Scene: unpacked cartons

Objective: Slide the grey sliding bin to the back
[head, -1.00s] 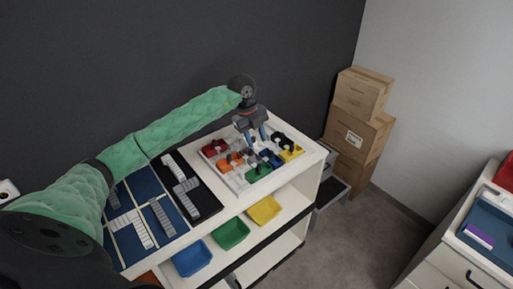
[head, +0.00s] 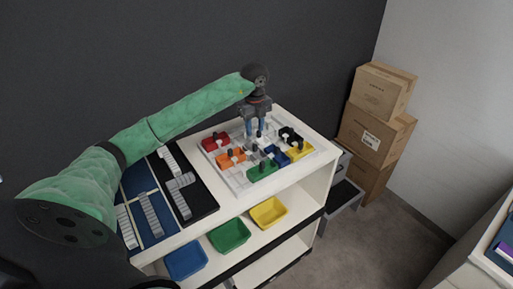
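My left gripper (head: 255,128) points down over the white tray (head: 237,186) on top of the white shelf unit. The tray holds red (head: 214,142), orange (head: 231,158), green (head: 262,169), blue (head: 277,155), yellow (head: 299,151) and black (head: 290,135) bins with knobs. I cannot clearly pick out the grey sliding bin; the gripper may partly hide it. My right gripper is not in view.
A black panel (head: 202,200) and a blue panel with grey stepped pieces lie left of the tray. Blue, green and yellow open bins (head: 268,212) stand on the shelf below. Cardboard boxes (head: 375,132) are stacked at the right. A dark wall stands behind.

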